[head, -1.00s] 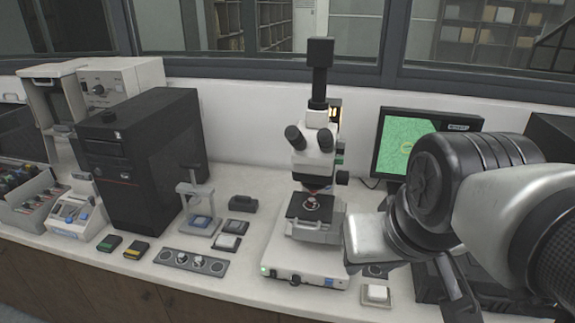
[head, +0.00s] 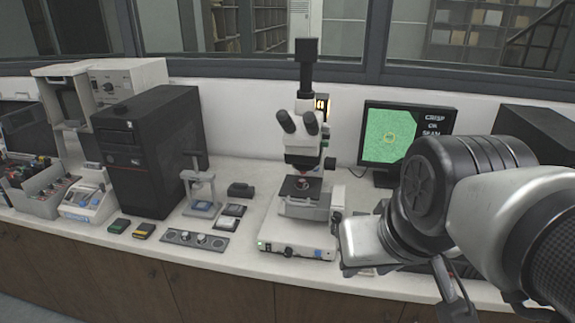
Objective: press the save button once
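My arm reaches in from the right, and my gripper (head: 362,243) hangs over the bench's front edge area, right of the microscope base. Its fingers are mostly hidden or too small to read, so its opening cannot be told. The save button cannot be made out; the spot right of the microscope is largely covered by my gripper. The microscope (head: 303,150) stands upright on a white base (head: 290,240) with a lit green light and small front controls. The monitor (head: 408,137) shows a green picture with a yellow ring and the words "CRISP OR SEAM".
Left of the microscope are a panel with knobs (head: 194,240), a small press stand (head: 200,190) and a black computer tower (head: 150,150). Dark and coloured small blocks (head: 143,231) lie near the bench's front edge. A black box (head: 538,133) stands at the back right.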

